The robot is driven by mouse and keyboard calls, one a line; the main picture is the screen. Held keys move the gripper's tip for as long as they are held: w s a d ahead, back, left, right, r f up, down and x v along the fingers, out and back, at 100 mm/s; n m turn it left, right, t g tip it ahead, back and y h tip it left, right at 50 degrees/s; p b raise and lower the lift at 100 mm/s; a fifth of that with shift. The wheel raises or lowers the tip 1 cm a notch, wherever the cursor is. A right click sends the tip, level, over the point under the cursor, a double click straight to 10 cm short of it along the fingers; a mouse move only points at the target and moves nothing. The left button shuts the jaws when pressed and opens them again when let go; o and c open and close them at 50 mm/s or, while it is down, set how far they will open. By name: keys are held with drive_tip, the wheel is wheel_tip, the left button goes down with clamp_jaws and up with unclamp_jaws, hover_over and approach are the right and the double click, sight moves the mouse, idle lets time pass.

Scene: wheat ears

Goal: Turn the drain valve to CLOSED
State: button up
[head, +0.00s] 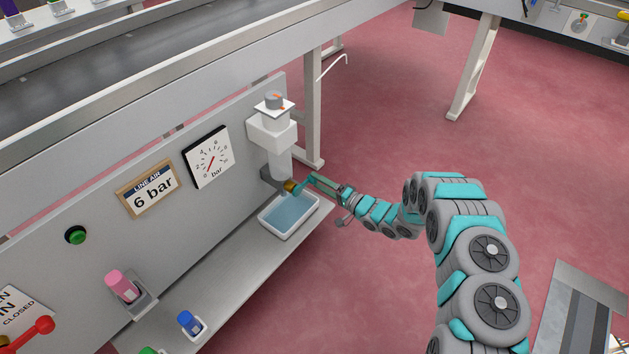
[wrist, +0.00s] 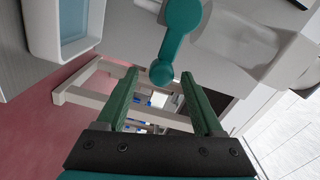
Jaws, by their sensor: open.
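A teal lever (wrist: 178,35) with a round knob at its end hangs below the white filter unit (head: 279,150). In the head view it is small, beside a brass fitting (head: 291,186) above a tray. My gripper (head: 314,184) reaches it from the right. In the wrist view my gripper (wrist: 160,78) is open, its two green fingers apart. The lever's knob shows between the fingertips; I cannot tell whether it is touched. No OPEN or CLOSED marking shows by this lever.
A white tray (head: 290,213) of bluish liquid lies under the unit. A gauge (head: 208,157) and a "LINE AIR 6 bar" sign (head: 148,188) are on the panel. A red lever (head: 38,332) stands at lower left beside a cut-off sign reading CLOSED.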

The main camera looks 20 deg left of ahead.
drive_tip(key=v, duration=0.5)
drive_tip(key=shift+s+d, duration=0.1)
drive_tip(key=shift+d, duration=0.05)
